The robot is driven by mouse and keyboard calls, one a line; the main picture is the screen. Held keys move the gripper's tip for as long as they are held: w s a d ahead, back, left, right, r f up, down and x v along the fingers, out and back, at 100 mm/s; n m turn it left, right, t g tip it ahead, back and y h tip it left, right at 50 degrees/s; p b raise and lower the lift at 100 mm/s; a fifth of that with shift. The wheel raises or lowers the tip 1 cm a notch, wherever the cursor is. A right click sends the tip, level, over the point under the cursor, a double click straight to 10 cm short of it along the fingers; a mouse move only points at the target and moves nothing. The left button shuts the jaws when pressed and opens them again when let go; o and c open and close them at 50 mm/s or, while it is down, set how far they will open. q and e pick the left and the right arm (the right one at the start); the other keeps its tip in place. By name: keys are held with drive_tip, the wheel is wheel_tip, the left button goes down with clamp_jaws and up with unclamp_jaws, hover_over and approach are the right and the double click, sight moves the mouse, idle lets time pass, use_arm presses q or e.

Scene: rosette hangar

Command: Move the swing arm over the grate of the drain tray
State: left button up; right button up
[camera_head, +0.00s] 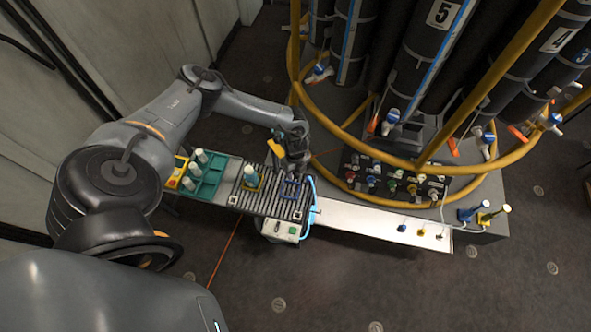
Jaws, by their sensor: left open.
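The drain tray's dark ribbed grate (236,201) lies in the middle of the picture, running from the green rack to the light blue hose. A bottle with a pale cap and yellow base (250,178) stands on it. A small blue-purple frame (291,189) sits at the grate's right end. I cannot tell which part is the swing arm. My left gripper (297,165) is open, pointing down above the grate's right end, near a yellow piece (276,148). Whether it touches anything is unclear. My right gripper is not in view.
A green rack (207,178) with pale-capped bottles is left of the grate. A white-green box (281,229) is below it. A light blue hose (311,212) borders the right end. A white shelf (365,222) extends right. Yellow rails (345,133) surround dark cylinders behind. Front floor is clear.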

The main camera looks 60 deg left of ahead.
use_arm(q)
drive_tip(key=shift+c, duration=0.3)
clamp_jaws()
